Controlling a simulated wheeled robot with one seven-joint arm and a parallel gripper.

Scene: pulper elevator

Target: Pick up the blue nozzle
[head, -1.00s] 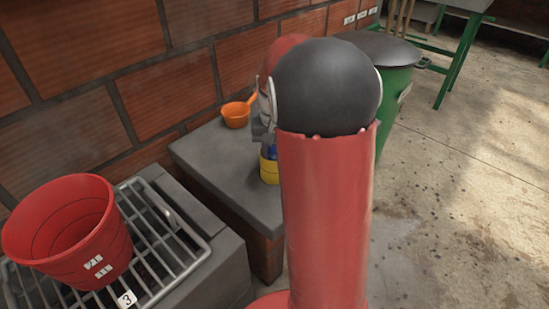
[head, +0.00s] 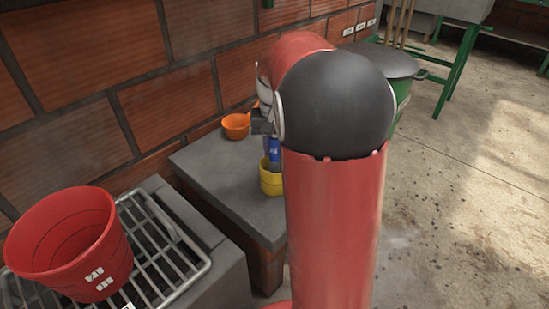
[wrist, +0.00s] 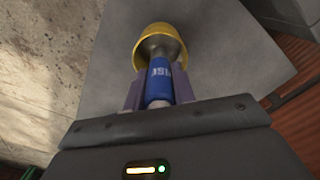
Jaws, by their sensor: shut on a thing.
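The blue nozzle (wrist: 158,82) has a blue body with white lettering and a grey metal end. My gripper (wrist: 158,90) is shut on its blue body, one purple-grey finger on each side. The nozzle (head: 274,150) stands roughly upright in the head view, above a yellow cup (head: 271,182) on the grey ledge. In the wrist view its grey end points into the mouth of the yellow cup (wrist: 143,48). I cannot tell how far the end is inside. My arm hides part of the gripper in the head view.
The grey ledge (head: 215,180) stands against a brick wall. An orange scoop (head: 236,125) lies behind the cup. A red bucket (head: 62,245) sits on a metal grate (head: 165,255) at left. A green bin with a dark lid (head: 385,60) stands behind my arm.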

